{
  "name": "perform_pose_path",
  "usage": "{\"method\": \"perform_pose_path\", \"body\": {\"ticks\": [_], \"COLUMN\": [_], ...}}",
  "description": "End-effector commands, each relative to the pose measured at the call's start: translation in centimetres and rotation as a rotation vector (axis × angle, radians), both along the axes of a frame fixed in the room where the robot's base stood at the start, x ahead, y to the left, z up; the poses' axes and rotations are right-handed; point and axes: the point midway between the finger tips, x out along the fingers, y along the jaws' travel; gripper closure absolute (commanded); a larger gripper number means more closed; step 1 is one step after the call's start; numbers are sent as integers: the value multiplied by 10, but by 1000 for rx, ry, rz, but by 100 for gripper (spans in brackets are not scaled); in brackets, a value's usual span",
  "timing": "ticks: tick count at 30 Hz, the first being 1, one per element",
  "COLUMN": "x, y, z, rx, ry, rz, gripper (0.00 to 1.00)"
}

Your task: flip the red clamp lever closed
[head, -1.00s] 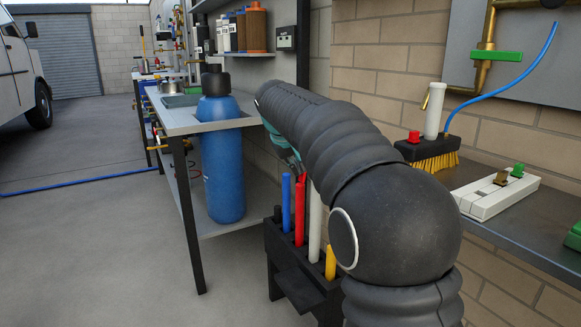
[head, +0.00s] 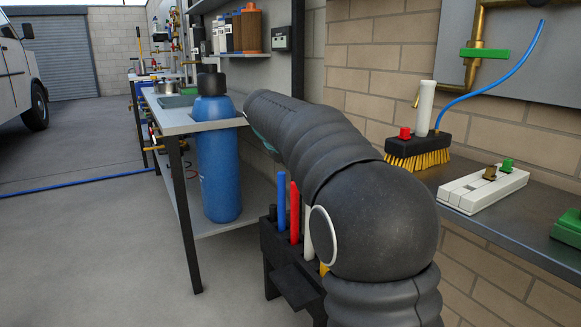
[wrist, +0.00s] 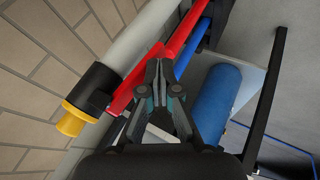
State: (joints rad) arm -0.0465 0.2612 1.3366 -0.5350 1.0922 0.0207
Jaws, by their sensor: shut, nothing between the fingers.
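In the wrist view my gripper (wrist: 157,78) is shut and empty, its fingertips beside red parts. A red bar (wrist: 123,94), which may be the clamp lever, slants just left of the fingers; I cannot tell whether they touch it. A red tube (wrist: 188,42) runs behind, next to a blue tube (wrist: 193,55). A white tube (wrist: 143,38) with a black collar (wrist: 92,90) and yellow end (wrist: 73,119) lies to the left. In the head view the red tube (head: 295,215) stands in a black rack (head: 283,262).
A blue tank (head: 218,165) stands at a grey bench (head: 175,118) left of my arm. On the right, a shelf (head: 515,225) holds a brush block (head: 418,153) and a white box (head: 483,190). A brick wall (head: 375,70) is close behind.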

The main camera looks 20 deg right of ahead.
Motion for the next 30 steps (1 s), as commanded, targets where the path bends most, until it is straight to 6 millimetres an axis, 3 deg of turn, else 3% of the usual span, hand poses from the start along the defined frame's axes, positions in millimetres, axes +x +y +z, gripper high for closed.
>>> {"method": "perform_pose_path", "body": {"ticks": [19,27,30], "x": [0,-6,-16], "y": [3,33,42], "z": [16,19,36], "rx": [0,0,1], "ry": [0,0,-4], "rz": [2,-4,-9], "gripper": [100,100,100]}}
